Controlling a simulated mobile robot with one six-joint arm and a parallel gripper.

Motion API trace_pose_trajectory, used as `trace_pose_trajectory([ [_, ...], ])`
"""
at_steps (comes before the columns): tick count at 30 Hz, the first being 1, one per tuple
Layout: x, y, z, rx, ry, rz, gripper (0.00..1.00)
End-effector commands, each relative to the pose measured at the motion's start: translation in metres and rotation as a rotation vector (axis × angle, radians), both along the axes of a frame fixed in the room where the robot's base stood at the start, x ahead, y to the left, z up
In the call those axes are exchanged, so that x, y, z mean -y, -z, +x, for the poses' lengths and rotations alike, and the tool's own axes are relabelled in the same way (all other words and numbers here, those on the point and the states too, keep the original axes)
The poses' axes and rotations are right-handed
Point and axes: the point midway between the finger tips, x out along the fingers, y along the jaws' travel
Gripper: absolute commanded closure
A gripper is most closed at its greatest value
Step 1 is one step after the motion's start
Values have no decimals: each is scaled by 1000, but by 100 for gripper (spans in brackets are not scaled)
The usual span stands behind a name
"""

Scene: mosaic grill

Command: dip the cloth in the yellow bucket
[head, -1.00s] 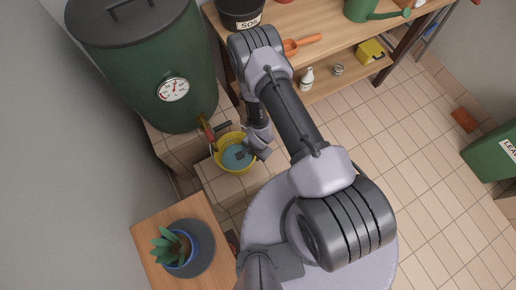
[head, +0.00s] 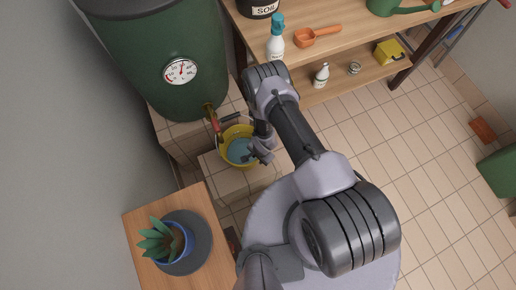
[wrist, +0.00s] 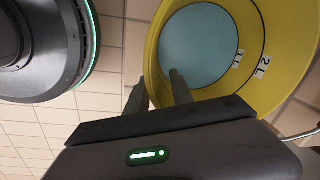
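The yellow bucket (head: 225,157) stands on a tiled ledge below the green barrel's tap, with light blue water inside. It fills the upper right of the wrist view (wrist: 290,65), where the marks 1 L and 2 L show on its inner wall. My gripper (head: 254,157) is at the bucket's right side in the head view. In the wrist view its two dark fingers (wrist: 160,85) stand apart, with the near rim and water behind them. I see nothing between them. I see no cloth in either view.
The green barrel (head: 155,50) with a dial and tap (head: 210,115) stands close behind the bucket. A wooden shelf (head: 345,45) holds a spray bottle (head: 276,42) and an orange scoop (head: 305,38). A potted plant (head: 165,240) is on a small table.

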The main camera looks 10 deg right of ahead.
Motion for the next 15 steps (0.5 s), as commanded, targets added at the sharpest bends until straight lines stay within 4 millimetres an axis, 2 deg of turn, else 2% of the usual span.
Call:
trace_pose_trajectory([
  [1, -1, 10, 1, 1, -1, 1, 72],
  [5, -1, 20, 2, 0, -1, 0, 72],
  [15, -2, 22, 2, 0, -1, 0, 72],
])
